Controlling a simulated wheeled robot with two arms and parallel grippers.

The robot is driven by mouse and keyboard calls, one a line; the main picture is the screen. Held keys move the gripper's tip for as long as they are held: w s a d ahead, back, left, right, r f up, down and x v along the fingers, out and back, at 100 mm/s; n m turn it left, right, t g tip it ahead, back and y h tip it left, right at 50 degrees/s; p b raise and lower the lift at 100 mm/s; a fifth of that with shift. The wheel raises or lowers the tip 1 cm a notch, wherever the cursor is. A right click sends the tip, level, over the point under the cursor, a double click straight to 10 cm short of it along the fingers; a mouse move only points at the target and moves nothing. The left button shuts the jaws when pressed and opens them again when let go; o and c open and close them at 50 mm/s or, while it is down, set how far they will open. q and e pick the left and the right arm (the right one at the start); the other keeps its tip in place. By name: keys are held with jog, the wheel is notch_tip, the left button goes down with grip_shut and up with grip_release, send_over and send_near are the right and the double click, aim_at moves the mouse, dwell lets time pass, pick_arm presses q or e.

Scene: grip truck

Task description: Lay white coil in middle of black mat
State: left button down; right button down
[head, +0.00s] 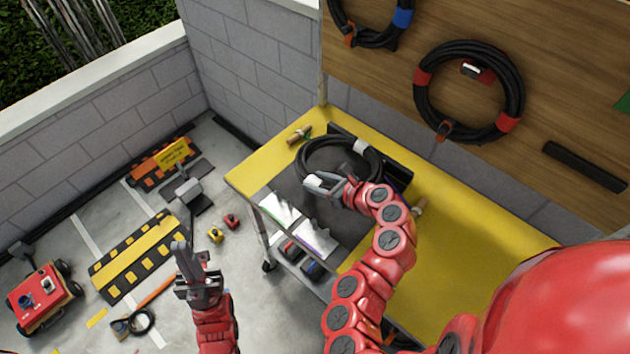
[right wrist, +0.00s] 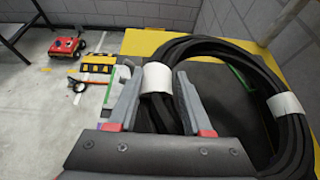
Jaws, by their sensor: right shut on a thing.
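The white coil (head: 318,145), a ring of black cable with white bands, is over the black mat (head: 287,186) on the yellow bench. In the right wrist view the coil (right wrist: 262,72) fills the right half, with the dark mat (right wrist: 222,95) below it. My right gripper (head: 322,184) is shut on the coil at one white band; its fingers (right wrist: 157,98) straddle the cable there. I cannot tell whether the coil touches the mat. My left gripper (head: 190,255) is empty, away from the bench above the floor; its finger opening is unclear.
A dark tray (head: 395,168) stands behind the coil on the yellow bench (head: 450,255). Other cable coils (head: 418,92) hang on the wooden board. The bench's right part is clear.

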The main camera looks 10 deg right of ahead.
jog(key=shift+f+b, duration=0.25)
jog(key=shift+b, duration=0.1)
jog(key=shift+w+f+b, duration=0.1)
jog(key=shift+f+b, duration=0.4)
jog(key=shift+f, duration=0.1)
jog(key=b, duration=0.5)
send_over(318, 208)
notch_tip(318, 208, down, 6)
jog(key=shift+w+a+r, duration=0.1)
jog(key=shift+r, duration=0.15)
jog(key=shift+f+b, duration=0.7)
jog(key=shift+b, duration=0.05)
jog(key=shift+f+b, duration=0.55)
jog(key=shift+f, duration=0.1)
jog(key=shift+c, duration=1.3)
grip_release()
